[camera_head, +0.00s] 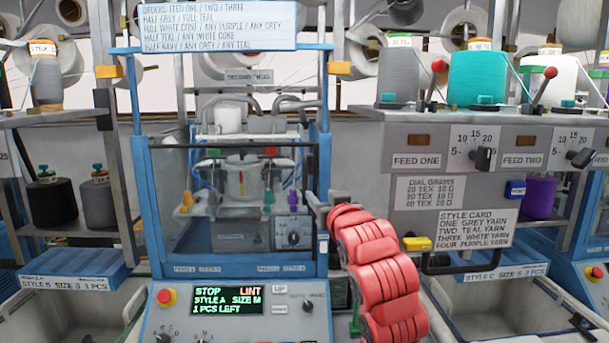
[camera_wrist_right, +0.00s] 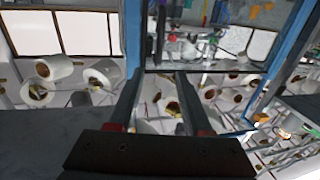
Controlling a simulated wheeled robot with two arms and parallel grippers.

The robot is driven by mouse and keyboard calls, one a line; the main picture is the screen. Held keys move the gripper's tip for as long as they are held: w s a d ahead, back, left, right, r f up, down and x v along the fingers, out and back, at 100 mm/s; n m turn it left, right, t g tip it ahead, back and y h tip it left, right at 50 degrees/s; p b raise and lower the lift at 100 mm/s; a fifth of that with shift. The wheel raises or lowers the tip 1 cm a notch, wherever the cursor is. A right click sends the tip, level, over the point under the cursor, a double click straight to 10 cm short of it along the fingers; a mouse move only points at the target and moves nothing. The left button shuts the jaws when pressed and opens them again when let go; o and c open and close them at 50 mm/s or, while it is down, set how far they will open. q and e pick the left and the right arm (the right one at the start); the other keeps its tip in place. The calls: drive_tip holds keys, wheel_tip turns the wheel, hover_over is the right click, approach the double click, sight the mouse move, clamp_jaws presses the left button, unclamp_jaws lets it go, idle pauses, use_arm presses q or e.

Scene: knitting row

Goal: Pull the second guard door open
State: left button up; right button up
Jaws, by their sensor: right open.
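The guard door (camera_head: 225,258) is a clear panel in a blue frame on the knitting machine in the middle of the head view. It appears shut, with the machine's inside showing through it. My right gripper (camera_head: 317,207) is at the door's right edge, at about mid-height, with my red arm behind it. In the right wrist view the gripper (camera_wrist_right: 158,80) is open, with nothing seen between its fingers. A blue frame post (camera_wrist_right: 133,40) shows beyond them. I cannot tell whether the fingers touch the door. My left gripper is not in view.
A control panel (camera_head: 240,310) reads STOP and LINT below the door. Grey bins stand at left (camera_head: 60,315) and right (camera_head: 500,315). A shelf with yarn cones, including a teal cone (camera_head: 477,77), and dials is at right. A yellow-topped black handle (camera_head: 418,243) is right of my arm.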

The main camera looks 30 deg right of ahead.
sight(305, 177)
drive_tip(key=p+x, duration=0.5)
drive_tip(key=x, duration=1)
drive_tip(key=shift+d+p, duration=0.1)
drive_tip(key=shift+p, duration=0.2)
drive_tip(key=shift+w+d, duration=0.15)
drive_tip(key=shift+w, duration=0.45)
drive_tip(key=shift+c, duration=0.2)
clamp_jaws()
